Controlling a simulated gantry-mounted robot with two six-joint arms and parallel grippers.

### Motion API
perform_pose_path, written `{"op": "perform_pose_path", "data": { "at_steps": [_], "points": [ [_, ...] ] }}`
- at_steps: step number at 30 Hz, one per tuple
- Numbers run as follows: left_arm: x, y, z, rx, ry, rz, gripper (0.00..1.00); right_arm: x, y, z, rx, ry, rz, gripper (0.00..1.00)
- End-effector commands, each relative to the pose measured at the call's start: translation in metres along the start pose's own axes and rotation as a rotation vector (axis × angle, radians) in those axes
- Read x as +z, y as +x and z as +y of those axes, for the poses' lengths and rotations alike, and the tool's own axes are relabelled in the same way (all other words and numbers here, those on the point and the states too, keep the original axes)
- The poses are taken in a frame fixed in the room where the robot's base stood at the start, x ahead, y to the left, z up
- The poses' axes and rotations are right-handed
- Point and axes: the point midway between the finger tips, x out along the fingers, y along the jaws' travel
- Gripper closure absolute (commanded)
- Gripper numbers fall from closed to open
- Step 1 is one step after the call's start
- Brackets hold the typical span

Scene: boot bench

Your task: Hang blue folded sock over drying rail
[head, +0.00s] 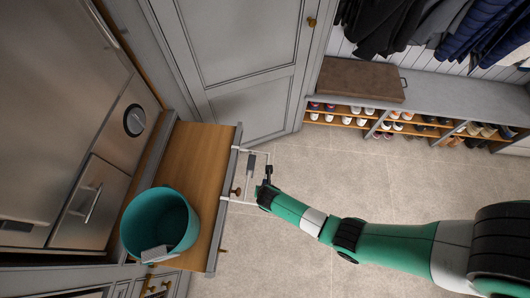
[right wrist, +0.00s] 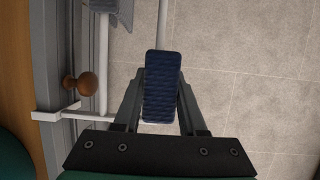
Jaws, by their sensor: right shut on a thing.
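The blue folded sock (right wrist: 163,85) is dark, narrow and quilted-looking, clamped between the fingers of my right gripper (right wrist: 161,100). In the head view my right gripper (head: 266,183) is at the outer side of the white drying rail (head: 238,201), and the sock is a small dark shape there. In the right wrist view a white bar of the rail (right wrist: 162,18) runs in line behind the sock. I cannot tell whether the sock touches it. My left gripper is not in view.
A grey item (head: 251,164) hangs on the rail; it also shows in the right wrist view (right wrist: 108,8). A teal bucket (head: 160,220) with a grey cloth (head: 155,254) at its rim stands on the wooden counter (head: 203,150). A shoe bench (head: 440,95) is far right. Open floor lies between.

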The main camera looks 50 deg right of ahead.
Motion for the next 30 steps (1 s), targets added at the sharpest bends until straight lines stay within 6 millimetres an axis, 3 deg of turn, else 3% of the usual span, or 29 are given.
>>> {"op": "perform_pose_path", "data": {
  "at_steps": [19, 30],
  "points": [
    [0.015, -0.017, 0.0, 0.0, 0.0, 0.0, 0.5, -0.011, 0.026, -0.004, -0.004, -0.001, 0.001, 1.0],
    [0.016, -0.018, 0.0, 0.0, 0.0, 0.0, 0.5, -0.011, 0.028, -0.004, -0.004, -0.001, 0.001, 1.0]
  ]
}}
